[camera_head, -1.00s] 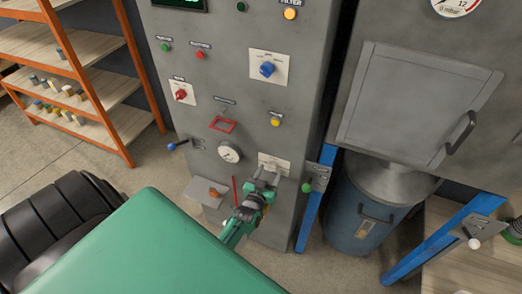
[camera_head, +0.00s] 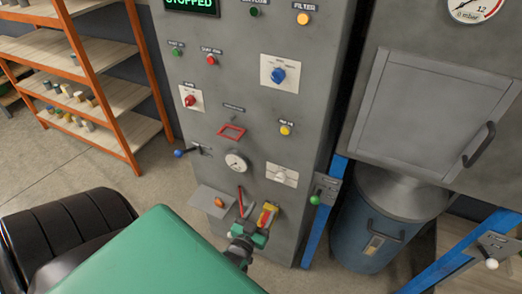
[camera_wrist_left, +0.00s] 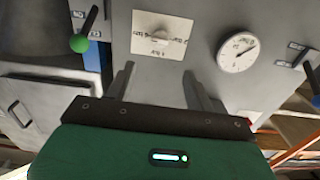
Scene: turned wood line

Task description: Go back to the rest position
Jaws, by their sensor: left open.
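My left gripper (camera_head: 256,208) is open and empty, in front of the lower part of the grey control cabinet (camera_head: 205,140). In the left wrist view its two fingers (camera_wrist_left: 160,88) stand apart with nothing between them. A pale plate with a small knob (camera_head: 282,175) is just above and right of the gripper, apart from it; it also shows beyond the fingers in the left wrist view (camera_wrist_left: 160,35). My right gripper is not in view.
A dial gauge (camera_head: 237,163) and a small shelf with an orange button (camera_head: 213,200) are close by. A blue post with a green-knobbed lever (camera_head: 316,199) stands right of the cabinet, before a blue drum (camera_head: 375,225). Orange shelving (camera_head: 105,90) stands at left. Floor between is clear.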

